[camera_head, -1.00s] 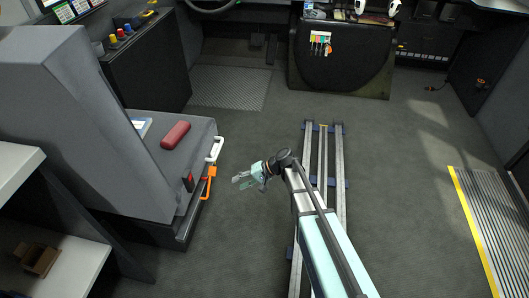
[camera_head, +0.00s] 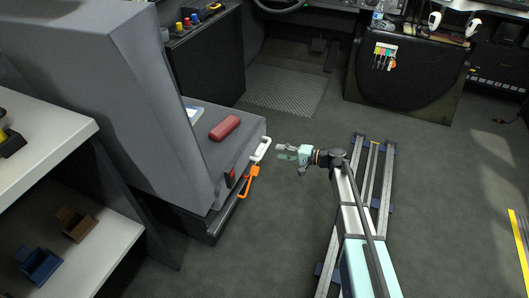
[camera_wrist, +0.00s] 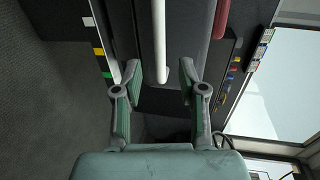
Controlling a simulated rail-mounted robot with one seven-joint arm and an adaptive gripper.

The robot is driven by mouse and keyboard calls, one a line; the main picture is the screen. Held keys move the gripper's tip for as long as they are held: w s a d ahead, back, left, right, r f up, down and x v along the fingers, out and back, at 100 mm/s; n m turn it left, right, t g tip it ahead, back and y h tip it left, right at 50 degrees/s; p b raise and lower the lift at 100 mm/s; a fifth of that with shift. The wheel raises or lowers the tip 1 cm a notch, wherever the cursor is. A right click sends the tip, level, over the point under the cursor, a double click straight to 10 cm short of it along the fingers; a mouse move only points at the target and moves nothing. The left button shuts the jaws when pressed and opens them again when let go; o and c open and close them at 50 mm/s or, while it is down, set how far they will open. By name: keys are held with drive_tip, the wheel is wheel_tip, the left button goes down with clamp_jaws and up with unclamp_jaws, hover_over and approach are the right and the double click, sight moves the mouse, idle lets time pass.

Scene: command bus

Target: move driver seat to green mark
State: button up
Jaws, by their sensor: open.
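The grey driver seat (camera_head: 165,140) stands at the left in the head view. A white bar handle (camera_head: 261,149) and an orange handle (camera_head: 249,181) are on its right side. My gripper (camera_head: 279,151) is open and empty, just right of the white handle and apart from it. In the wrist view the white handle (camera_wrist: 160,40) lies ahead, lined up between the open fingers (camera_wrist: 160,75). White, yellow and green marks line a strip at the left there; the green mark (camera_wrist: 106,76) is lowest, near the left finger.
A red case (camera_head: 225,128) lies on the seat cushion. White shelves (camera_head: 100,255) with small bins stand at the lower left. My floor rail lies right of the seat. A dark console (camera_head: 400,85) stands at the back. The floor between seat and rail is clear.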

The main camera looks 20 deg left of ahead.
sight(264, 148)
drive_tip(key=b+x, duration=0.1)
drive_tip(key=x, duration=0.7)
drive_tip(key=shift+a+b, duration=0.15)
drive_tip(key=shift+b, duration=0.15)
drive_tip(key=shift+c, duration=0.3)
clamp_jaws()
